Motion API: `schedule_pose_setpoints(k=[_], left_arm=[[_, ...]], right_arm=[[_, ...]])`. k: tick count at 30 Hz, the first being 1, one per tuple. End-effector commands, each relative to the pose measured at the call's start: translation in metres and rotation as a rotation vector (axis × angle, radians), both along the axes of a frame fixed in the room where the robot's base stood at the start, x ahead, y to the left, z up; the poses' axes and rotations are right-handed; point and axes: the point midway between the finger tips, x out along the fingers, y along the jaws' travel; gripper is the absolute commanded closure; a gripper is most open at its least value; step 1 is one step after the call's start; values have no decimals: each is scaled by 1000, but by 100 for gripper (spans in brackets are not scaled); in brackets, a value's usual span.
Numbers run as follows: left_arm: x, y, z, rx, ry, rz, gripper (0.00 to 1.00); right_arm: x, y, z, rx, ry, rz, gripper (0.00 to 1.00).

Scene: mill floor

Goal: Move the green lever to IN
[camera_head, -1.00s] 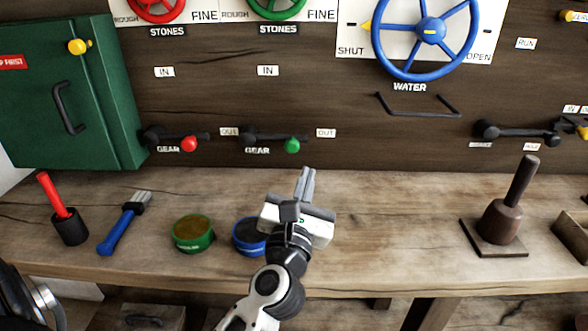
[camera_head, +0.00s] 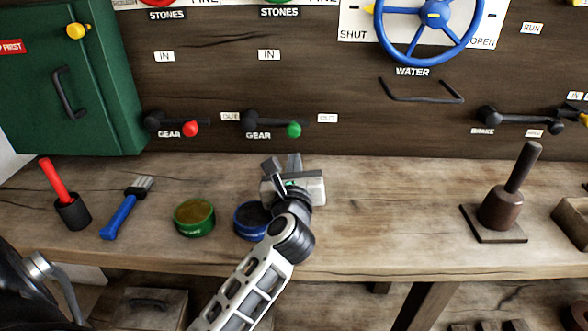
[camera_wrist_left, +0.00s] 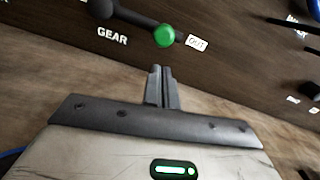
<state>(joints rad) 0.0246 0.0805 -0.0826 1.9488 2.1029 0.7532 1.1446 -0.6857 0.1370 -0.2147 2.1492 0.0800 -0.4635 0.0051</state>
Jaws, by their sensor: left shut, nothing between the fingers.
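The green lever has a dark arm and a round green knob (camera_head: 294,129). It lies about level on the wall, its knob beside the OUT label (camera_head: 327,118). The IN label (camera_head: 269,55) is above it. The knob also shows in the left wrist view (camera_wrist_left: 165,36), beyond my fingertips. My left gripper (camera_head: 294,158) is shut and empty, below the knob and apart from it, over the bench. Its closed fingers also show in the left wrist view (camera_wrist_left: 160,70). My right gripper is not in view.
A red-knobbed lever (camera_head: 190,129) is left of the green one. On the bench (camera_head: 380,200) are a green tin (camera_head: 194,219), a blue tin (camera_head: 250,234), a blue-handled brush (camera_head: 121,216) and a red-handled tool (camera_head: 54,180). A green cabinet (camera_head: 40,110) is at left.

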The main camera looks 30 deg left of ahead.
Motion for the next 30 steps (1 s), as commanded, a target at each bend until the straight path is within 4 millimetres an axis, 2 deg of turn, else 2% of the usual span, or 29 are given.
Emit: schedule_pose_setpoints(k=[3,9,25,30], left_arm=[[20,12,2,3,0,1,100],[39,25,1,2,0,1,100],[45,29,1,-4,-2,3,100],[48,35,5,-34,-20,18,100]], right_arm=[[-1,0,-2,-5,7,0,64],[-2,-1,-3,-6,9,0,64],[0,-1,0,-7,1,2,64],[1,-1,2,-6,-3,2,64]])
